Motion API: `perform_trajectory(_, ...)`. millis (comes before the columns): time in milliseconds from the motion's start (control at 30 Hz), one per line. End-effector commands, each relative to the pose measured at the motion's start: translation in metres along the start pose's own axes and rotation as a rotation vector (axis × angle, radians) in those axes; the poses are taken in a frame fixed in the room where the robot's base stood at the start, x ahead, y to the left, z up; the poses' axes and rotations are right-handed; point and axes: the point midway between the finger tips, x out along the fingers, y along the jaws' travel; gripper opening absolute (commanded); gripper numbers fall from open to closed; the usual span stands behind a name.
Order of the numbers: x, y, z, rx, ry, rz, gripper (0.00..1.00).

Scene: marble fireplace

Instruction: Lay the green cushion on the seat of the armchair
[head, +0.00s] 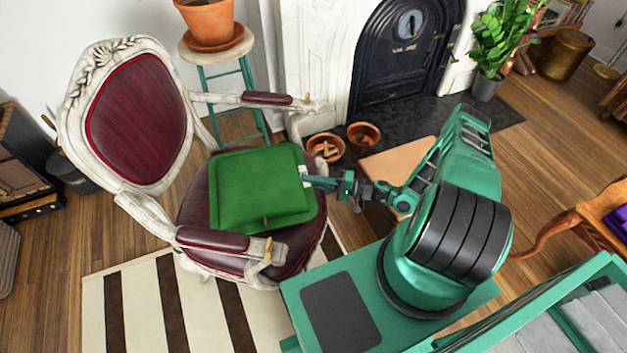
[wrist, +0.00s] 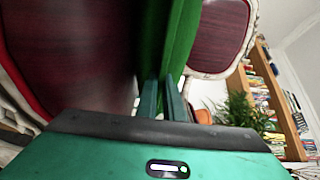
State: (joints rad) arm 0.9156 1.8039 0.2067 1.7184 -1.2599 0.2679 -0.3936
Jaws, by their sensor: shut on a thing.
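The green cushion (head: 258,188) is over the seat of the armchair in the head view. My gripper (head: 308,181) is shut on the cushion's right edge. In the wrist view the green cushion (wrist: 181,45) shows edge-on between my fingers (wrist: 161,92). The armchair (head: 150,205) has a white carved frame and dark red upholstery. Its seat (head: 196,190) shows around the cushion's left side and front. The wrist view shows dark red upholstery (wrist: 70,55) beside the cushion. I cannot tell whether the cushion touches the seat.
The armrests (head: 212,239) and (head: 267,99) flank the seat. A green stool (head: 231,88) with a potted plant pot (head: 208,20) stands behind. Terracotta bowls (head: 326,148) sit by the fireplace (head: 405,60). A striped rug (head: 140,300) lies in front.

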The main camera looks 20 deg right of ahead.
Motion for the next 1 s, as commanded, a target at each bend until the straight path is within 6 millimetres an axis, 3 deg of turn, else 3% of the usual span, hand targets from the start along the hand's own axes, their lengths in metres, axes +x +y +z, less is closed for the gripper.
perform_trajectory(300, 0.000, 0.001, 0.000, 0.000, 0.001, -0.003, 0.00)
perform_trajectory(333, 0.000, 0.002, 0.000, 0.000, 0.001, 0.000, 0.12)
perform_trajectory(400, 0.000, 0.002, 0.000, 0.000, 0.001, 0.000, 0.26)
perform_trajectory(767, -0.001, -0.001, -0.001, 0.000, 0.001, 0.000, 0.26)
perform_trajectory(1000, -0.036, 0.000, -0.001, 0.000, 0.005, 0.002, 0.26)
